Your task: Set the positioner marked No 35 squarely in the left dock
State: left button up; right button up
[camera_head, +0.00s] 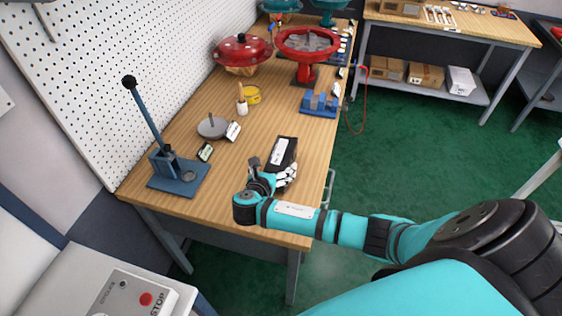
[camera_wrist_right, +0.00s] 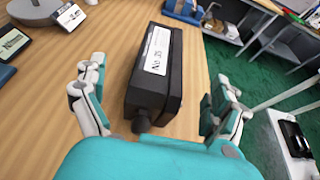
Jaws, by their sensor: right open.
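The positioner (camera_head: 283,155), a black box with a white label, lies on the wooden bench near its front right edge. In the right wrist view the positioner (camera_wrist_right: 155,75) shows the label "No 35" and a dark round knob at its near end. My right gripper (camera_head: 271,172) is open at its near end. In the wrist view my right gripper (camera_wrist_right: 150,92) has one finger on each side of the box, with visible gaps. My left gripper is not in view.
A blue lever press (camera_head: 178,180) stands at the bench's left. A grey disc (camera_head: 212,127), small cards (camera_head: 205,152) and a yellow tin (camera_head: 252,95) lie mid-bench. The bench (camera_head: 225,185) is bare left of the gripper.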

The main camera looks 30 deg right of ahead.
aim_at(279, 157)
jog(key=shift+p+x, duration=0.65)
jog(key=shift+x, duration=2.95)
jog(key=shift+s+r, duration=0.1)
jog(key=c, duration=1.5)
jog(key=shift+d+r, duration=0.1)
jog(key=shift+r, duration=0.05)
jog(key=shift+c, duration=1)
